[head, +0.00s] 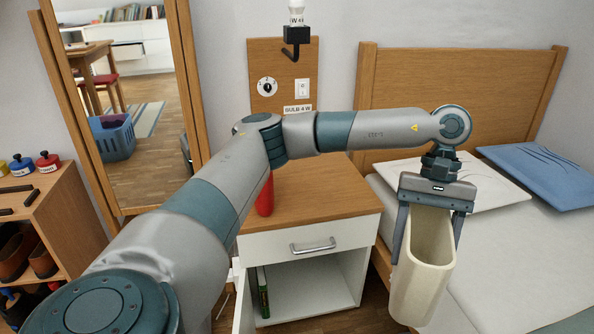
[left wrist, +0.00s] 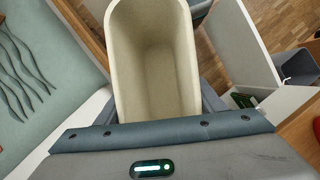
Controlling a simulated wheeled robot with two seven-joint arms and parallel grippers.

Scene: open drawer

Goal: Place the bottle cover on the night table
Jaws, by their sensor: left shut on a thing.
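My left gripper (head: 430,225) is shut on a cream, hollow bottle cover (head: 420,275), with one finger on each side of it. The cover hangs upright with its open end up, in the air over the bed's near-left edge, right of the night table. In the left wrist view the cover (left wrist: 155,65) fills the upper middle, and its inside looks empty. The night table (head: 325,190) has a wooden top, a white drawer front and an open lower compartment. My left arm crosses in front of its back left part. My right gripper is not in view.
A red object (head: 265,198) stands on the night table's left part, partly hidden by my arm. The rest of the visible tabletop is clear. The bed (head: 490,245) with two pillows is at right. A wooden shelf (head: 62,215) and mirror frame are at left.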

